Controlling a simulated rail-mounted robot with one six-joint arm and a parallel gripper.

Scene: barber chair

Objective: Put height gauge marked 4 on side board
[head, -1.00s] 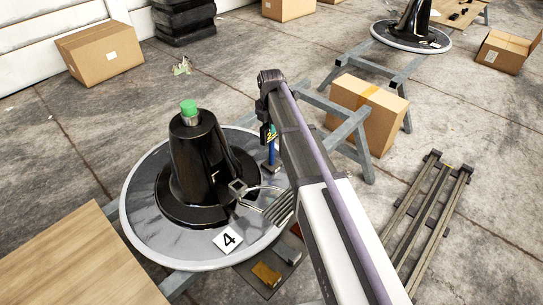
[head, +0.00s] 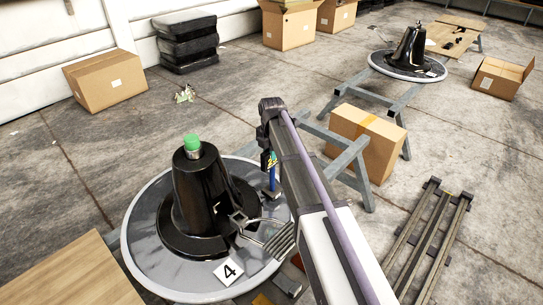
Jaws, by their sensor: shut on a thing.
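My gripper (head: 268,160) hangs at the end of my arm, right of a black conical chair base. It is shut on a slim blue gauge (head: 273,180) with a yellow mark and a dark foot. The mark looks like a 2 but is too small to read surely. The gauge is upright, in front of the round plate's right rim in the picture; I cannot tell whether its foot touches anything. A light wooden board (head: 75,280), perhaps the side board, lies at the lower left. A white card marked 4 (head: 229,271) lies on the round grey plate (head: 145,255).
The black chair base (head: 203,200) with a green-topped post (head: 192,143) stands on the plate. A metal loop handle (head: 268,235) juts from it. A grey trestle (head: 350,155) and a cardboard box (head: 368,140) stand behind my arm. Slatted rails (head: 435,235) lie right.

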